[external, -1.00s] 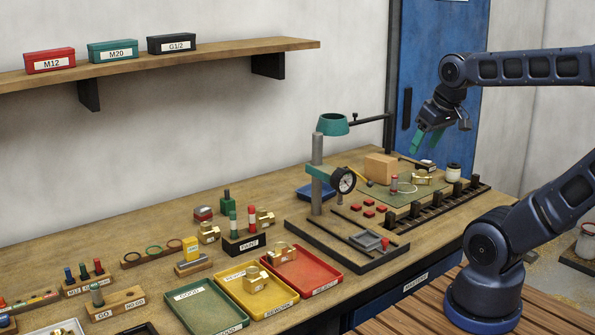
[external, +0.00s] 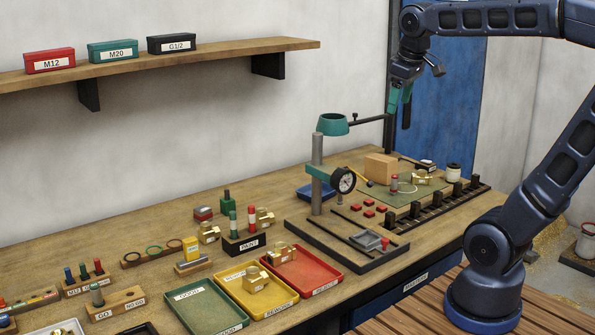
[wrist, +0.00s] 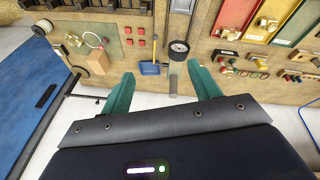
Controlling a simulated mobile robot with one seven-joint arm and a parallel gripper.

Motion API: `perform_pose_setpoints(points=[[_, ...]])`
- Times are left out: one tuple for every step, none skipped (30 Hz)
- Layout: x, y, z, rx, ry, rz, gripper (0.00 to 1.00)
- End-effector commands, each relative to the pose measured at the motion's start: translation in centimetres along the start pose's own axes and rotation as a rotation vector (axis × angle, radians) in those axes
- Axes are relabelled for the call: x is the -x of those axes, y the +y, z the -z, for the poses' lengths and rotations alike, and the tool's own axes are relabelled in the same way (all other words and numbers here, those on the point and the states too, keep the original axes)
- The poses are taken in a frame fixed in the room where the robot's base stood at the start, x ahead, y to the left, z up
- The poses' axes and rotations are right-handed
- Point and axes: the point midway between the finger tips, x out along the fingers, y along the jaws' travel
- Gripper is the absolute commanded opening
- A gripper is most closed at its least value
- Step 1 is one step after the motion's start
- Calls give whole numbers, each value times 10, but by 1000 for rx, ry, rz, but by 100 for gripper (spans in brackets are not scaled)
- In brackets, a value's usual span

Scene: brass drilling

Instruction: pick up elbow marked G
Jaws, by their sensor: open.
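Several brass elbows sit on the bench in the external view. One elbow (external: 421,177) is on the green mat. My gripper (external: 400,100) is high above the bench's back right, apart from every elbow. Its teal fingers are spread and empty in the wrist view (wrist: 162,82).
A wooden block (external: 380,168) stands behind the mat. Green (external: 208,313), yellow and red trays line the front. A shelf (external: 200,58) with boxes hangs on the wall.

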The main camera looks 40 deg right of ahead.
Motion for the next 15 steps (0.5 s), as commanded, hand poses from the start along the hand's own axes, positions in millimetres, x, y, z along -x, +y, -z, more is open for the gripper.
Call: perform_pose_setpoints(points=[[0, 0, 16, 44, -20, -2, 62], [1, 0, 24, 71, -30, -5, 62], [2, -1, 36, 108, -44, -8, 62], [2, -1, 44, 134, -55, -10, 62], [2, -2, 53, 162, -65, -11, 62], [2, -3, 64, 199, -79, -14, 62], [2, -3, 73, 225, -89, -16, 62], [2, -4, 81, 253, -100, -17, 62], [1, -6, 93, 287, -113, -18, 62], [0, -7, 102, 314, -123, -19, 62], [-1, -8, 110, 341, -134, -20, 62], [-2, -10, 122, 377, -147, -21, 62], [-3, -12, 130, 404, -157, -21, 62], [-5, -14, 139, 430, -168, -22, 62], [-7, -16, 150, 466, -181, -23, 62]])
